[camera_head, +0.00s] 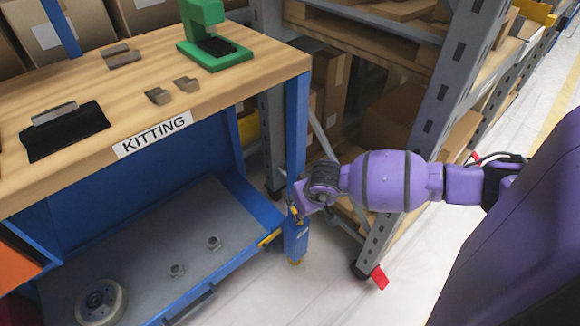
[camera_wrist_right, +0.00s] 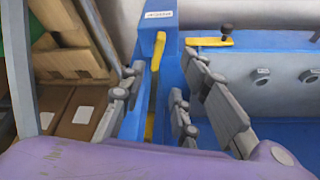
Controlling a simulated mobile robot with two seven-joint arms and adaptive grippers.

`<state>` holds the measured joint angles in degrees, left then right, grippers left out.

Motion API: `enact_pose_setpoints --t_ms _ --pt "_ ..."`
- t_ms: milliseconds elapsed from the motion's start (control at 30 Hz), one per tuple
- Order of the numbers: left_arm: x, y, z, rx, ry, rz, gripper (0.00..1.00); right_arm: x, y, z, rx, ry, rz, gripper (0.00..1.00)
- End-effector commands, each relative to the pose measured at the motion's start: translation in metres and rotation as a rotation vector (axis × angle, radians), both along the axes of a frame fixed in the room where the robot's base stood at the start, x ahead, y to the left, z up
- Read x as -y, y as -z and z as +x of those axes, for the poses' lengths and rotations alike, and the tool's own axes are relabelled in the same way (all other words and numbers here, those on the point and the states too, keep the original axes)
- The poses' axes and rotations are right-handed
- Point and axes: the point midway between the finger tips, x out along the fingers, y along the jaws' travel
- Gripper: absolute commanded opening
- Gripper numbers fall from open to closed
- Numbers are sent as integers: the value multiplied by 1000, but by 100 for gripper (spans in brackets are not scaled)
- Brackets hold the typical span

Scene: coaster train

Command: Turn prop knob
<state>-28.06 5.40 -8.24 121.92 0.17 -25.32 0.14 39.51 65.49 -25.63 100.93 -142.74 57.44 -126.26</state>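In the right wrist view, a dark round knob (camera_wrist_right: 227,29) stands on the end of a flat yellow bar (camera_wrist_right: 206,42). My left gripper is not in view.
The wooden kitting bench (camera_head: 225,92) holds a green device (camera_head: 205,35) and small metal parts. Its lower grey shelf (camera_head: 130,245) bears a round disc (camera_head: 101,301) and two small fittings. Grey shelving (camera_head: 440,110) with boxes stands close behind my right arm.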

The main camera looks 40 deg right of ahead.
Motion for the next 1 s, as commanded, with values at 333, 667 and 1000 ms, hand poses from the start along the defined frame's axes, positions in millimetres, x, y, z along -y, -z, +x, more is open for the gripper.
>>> enact_pose_setpoints --t_ms 333,667,1000 --pt "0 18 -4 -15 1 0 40 6 44 18 0 -10 -18 30" --pt "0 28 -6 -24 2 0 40 9 70 30 3 -11 -17 30" --pt "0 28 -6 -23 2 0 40 9 70 30 3 -12 -17 17"
